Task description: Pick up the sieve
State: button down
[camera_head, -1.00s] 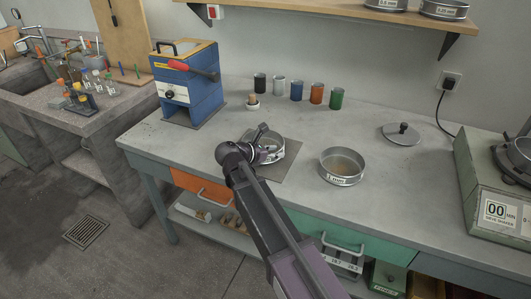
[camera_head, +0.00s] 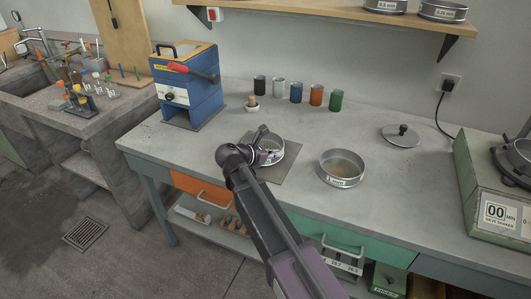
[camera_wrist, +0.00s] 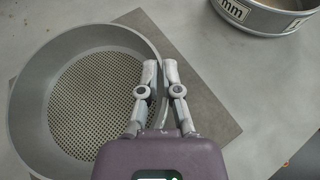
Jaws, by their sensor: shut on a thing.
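A round metal sieve (camera_wrist: 30,105) with a perforated mesh floor is at the left of the wrist view, above a dark grey mat. In the head view the sieve (camera_head: 277,154) is partly hidden by my gripper (camera_head: 268,154). In the wrist view my gripper (camera_wrist: 160,76) is shut on the sieve's right wall, one finger inside the rim and one outside. The sieve looks level. I cannot tell whether its base touches the mat.
A second sieve (camera_head: 341,180) holding brown material stands to the right. A metal lid (camera_head: 400,134) lies behind it. Several coloured cups (camera_head: 296,92) and a small mortar (camera_head: 251,110) stand behind. A sieve shaker (camera_head: 500,205) is far right. A blue press (camera_head: 187,105) is left.

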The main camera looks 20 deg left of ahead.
jog(key=shift+r, duration=0.15)
notch_tip(320, 180, up, 4)
jog(key=p, duration=0.4)
jog(key=s+a, duration=0.2)
jog(key=s, duration=0.5)
jog(key=s+a+p, duration=0.1)
jog(key=s+a, duration=0.1)
jog(key=s, duration=0.6)
jog(key=shift+s+a+r, duration=0.2)
jog(key=shift+a+r, duration=0.05)
jog(key=shift+r, duration=0.1)
dwell(0.4)
